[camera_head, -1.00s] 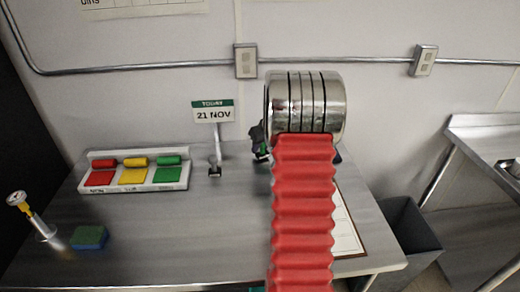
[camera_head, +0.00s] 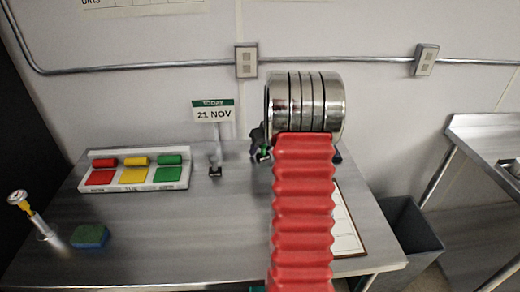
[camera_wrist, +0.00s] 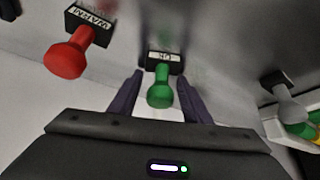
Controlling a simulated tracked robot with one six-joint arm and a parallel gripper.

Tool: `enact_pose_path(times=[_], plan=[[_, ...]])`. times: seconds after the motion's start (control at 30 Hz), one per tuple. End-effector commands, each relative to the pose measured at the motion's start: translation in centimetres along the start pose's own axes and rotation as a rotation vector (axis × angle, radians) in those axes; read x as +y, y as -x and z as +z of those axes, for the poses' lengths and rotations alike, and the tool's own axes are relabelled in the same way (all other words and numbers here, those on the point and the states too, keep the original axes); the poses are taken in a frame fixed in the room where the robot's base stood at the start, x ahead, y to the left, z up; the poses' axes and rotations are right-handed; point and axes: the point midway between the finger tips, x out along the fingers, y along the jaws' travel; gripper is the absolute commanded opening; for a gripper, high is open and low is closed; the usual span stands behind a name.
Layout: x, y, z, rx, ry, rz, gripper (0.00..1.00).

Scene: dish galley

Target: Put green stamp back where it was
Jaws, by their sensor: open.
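The green stamp (camera_wrist: 160,90) has a round green handle and a black base with a white label. In the wrist view it is between the two fingers of my gripper (camera_wrist: 160,78), which is open, with a gap seen on either side of the handle. Its base points away from my wrist, and a faint green reflection shows beyond it on the metal. In the head view only a small green bit (camera_head: 264,152) shows beside my arm, which hides most of the gripper.
A red stamp (camera_wrist: 68,58) is left of my gripper in the wrist view, and a grey stamp (camera_wrist: 288,102) is right. A white tray (camera_head: 133,186) with red, yellow and green pads, a blue-green sponge (camera_head: 90,237) and a date sign (camera_head: 213,114) are on the steel table.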

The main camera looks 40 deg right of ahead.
Motion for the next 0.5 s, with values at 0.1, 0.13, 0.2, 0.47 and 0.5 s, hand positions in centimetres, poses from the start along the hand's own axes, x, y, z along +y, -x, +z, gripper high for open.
enact_pose_path(times=[0.1, 0.13, 0.2, 0.47, 0.5], plan=[[0.0, 0.4, -0.1, 0.001, 0.000, 0.001, 0.44], [0.0, 0.6, -0.2, 0.002, 0.000, 0.001, 0.44], [0.1, 1.1, -0.2, 0.002, 0.001, 0.001, 0.44], [0.1, 4.5, -0.2, 0.003, 0.000, 0.002, 0.44], [0.1, 5.1, -0.2, 0.002, -0.001, 0.001, 0.44]])
